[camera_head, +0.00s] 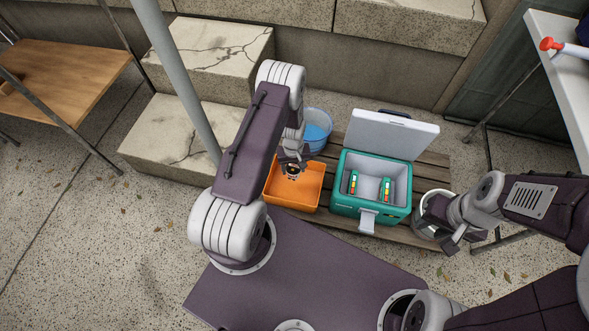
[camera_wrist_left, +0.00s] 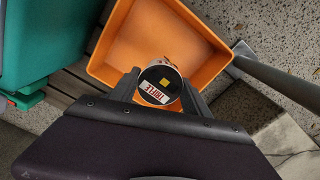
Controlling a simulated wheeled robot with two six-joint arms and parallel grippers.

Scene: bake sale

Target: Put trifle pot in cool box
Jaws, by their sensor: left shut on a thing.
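The trifle pot (camera_wrist_left: 160,82) shows in the left wrist view with a dark lid and a "TRIFLE" label. My left gripper (camera_wrist_left: 160,94) is shut on it, one finger on each side. In the head view the left gripper (camera_head: 292,166) and the pot (camera_head: 292,173) are over the orange bin (camera_head: 281,203); their height above its floor is hard to tell. The green cool box (camera_head: 351,208) stands to the right, lid (camera_head: 391,134) open, with two green-and-orange packs inside. My right gripper (camera_head: 452,238) is low at the right by a metal bucket; its jaws are unclear.
A blue bucket (camera_head: 317,127) stands behind the orange bin. The metal bucket (camera_head: 424,227) is right of the cool box. All stand on a slatted wooden bench (camera_head: 432,172). A grey pole (camera_head: 178,75) rises at left, near stone steps. A white table (camera_head: 569,90) is at right.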

